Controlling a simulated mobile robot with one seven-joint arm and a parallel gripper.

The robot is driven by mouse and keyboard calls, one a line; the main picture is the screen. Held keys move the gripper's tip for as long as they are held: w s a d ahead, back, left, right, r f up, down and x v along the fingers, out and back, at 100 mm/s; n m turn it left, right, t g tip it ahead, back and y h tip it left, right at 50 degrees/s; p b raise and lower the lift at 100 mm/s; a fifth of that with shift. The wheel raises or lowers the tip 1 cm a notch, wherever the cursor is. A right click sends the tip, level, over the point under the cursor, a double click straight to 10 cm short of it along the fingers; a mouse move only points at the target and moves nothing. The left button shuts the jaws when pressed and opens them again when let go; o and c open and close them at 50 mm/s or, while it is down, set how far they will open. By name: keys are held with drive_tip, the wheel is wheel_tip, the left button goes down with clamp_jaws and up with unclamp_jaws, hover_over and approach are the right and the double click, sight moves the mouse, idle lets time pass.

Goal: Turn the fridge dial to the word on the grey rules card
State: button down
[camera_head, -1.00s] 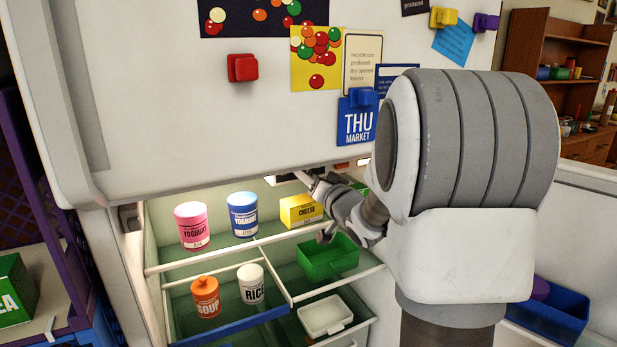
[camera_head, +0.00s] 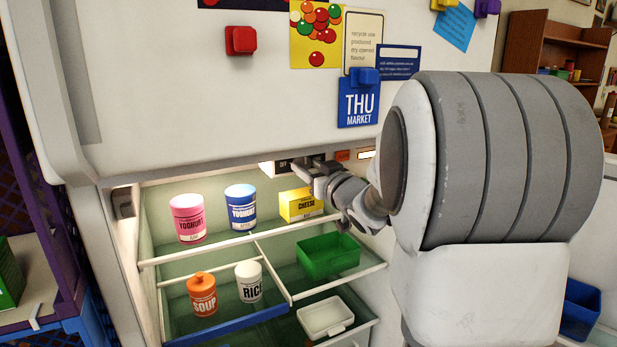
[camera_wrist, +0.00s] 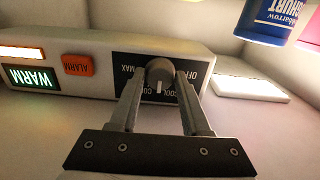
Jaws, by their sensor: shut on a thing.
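The fridge dial (camera_wrist: 160,72) is a round grey knob on a black plate in the wrist view. The upside-down labels MAX, OFF, COOL and one partly hidden starting CO surround it. Its white mark points down in the picture, between the CO label and COOL. My gripper (camera_wrist: 158,84) is shut on the dial, one finger on each side. In the head view my gripper (camera_head: 318,170) is at the control panel under the fridge's top edge. A pale card with a dark border (camera_head: 363,42) lists words such as "recycle use" and "produced"; I cannot tell if it is the rules card.
A lit green WARM sign (camera_wrist: 30,77) and an orange ALARM button (camera_wrist: 78,65) are on the panel. A blue THU MARKET card (camera_head: 358,107) hangs above.

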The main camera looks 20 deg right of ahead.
drive_tip(key=n+b, duration=0.3)
drive_tip(key=n, duration=0.2)
drive_tip(key=shift+n, duration=0.4)
idle(0.3)
drive_tip(key=shift+c, duration=1.8)
unclamp_jaws()
drive_tip(key=shift+s, duration=0.15)
